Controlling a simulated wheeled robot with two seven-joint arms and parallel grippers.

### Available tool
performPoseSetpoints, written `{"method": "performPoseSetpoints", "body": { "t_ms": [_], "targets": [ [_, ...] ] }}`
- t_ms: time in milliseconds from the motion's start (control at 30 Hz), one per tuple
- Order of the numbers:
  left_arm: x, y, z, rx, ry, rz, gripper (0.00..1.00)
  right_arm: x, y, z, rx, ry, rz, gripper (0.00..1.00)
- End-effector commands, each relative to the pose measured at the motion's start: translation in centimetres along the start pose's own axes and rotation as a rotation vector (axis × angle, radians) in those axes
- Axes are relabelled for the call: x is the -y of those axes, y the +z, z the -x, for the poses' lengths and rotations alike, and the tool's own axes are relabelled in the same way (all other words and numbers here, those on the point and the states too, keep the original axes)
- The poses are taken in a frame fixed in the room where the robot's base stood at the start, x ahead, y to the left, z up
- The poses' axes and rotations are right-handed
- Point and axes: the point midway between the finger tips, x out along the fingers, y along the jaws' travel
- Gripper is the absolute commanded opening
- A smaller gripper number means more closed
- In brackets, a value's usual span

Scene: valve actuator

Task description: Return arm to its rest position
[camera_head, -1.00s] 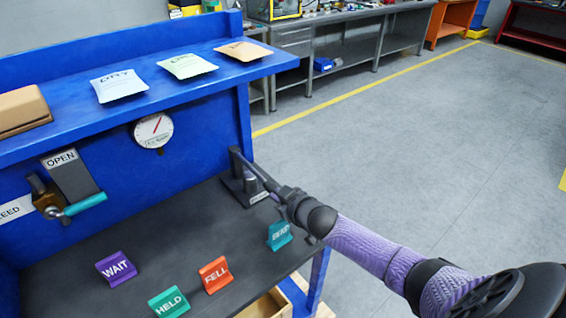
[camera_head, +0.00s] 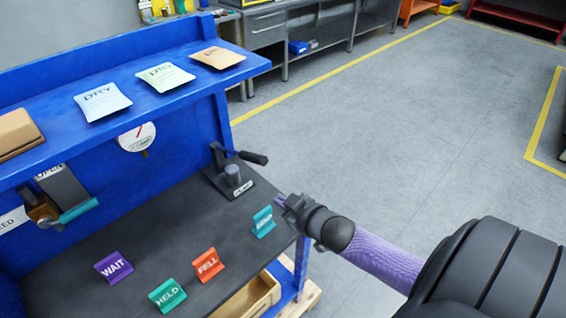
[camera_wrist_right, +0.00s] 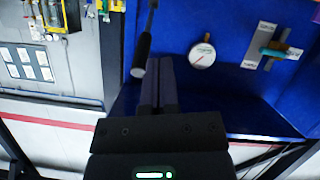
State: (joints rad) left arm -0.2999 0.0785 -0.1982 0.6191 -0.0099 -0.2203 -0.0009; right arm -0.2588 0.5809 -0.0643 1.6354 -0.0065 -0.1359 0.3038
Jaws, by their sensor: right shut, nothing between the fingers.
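My right gripper (camera_head: 284,201) is in the head view at the right front edge of the black bench top, with its arm coming in from the lower right. It is shut and empty. In the right wrist view its fingers (camera_wrist_right: 158,85) lie together in the middle. The lever (camera_head: 238,156) with a black handle stands at the bench's right rear; the gripper is apart from it, nearer the camera. In the right wrist view the black handle (camera_wrist_right: 142,55) hangs just beyond the fingertips. My left gripper is not in view.
Signs stand on the bench (camera_head: 120,235): purple WAIT (camera_head: 114,267), green HELD (camera_head: 167,295), orange FELL (camera_head: 208,265) and a teal one (camera_head: 263,222) close to my right gripper. Packets lie on the blue shelf (camera_head: 70,140). Open floor (camera_head: 400,130) lies to the right.

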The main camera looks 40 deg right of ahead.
Motion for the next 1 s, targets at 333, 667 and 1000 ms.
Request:
{"method": "performPoseSetpoints", "body": {
  "t_ms": [333,667,1000],
  "targets": [
    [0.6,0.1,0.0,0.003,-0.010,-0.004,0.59,0.0,0.0,0.0,-0.001,0.000,0.000,0.00],
    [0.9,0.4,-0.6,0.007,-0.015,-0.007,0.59,0.4,2.1,-0.2,0.039,0.004,-0.007,0.00],
    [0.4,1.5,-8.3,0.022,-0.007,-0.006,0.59,13.1,32.6,5.5,0.701,-0.075,-0.065,0.00]
  ]
}}
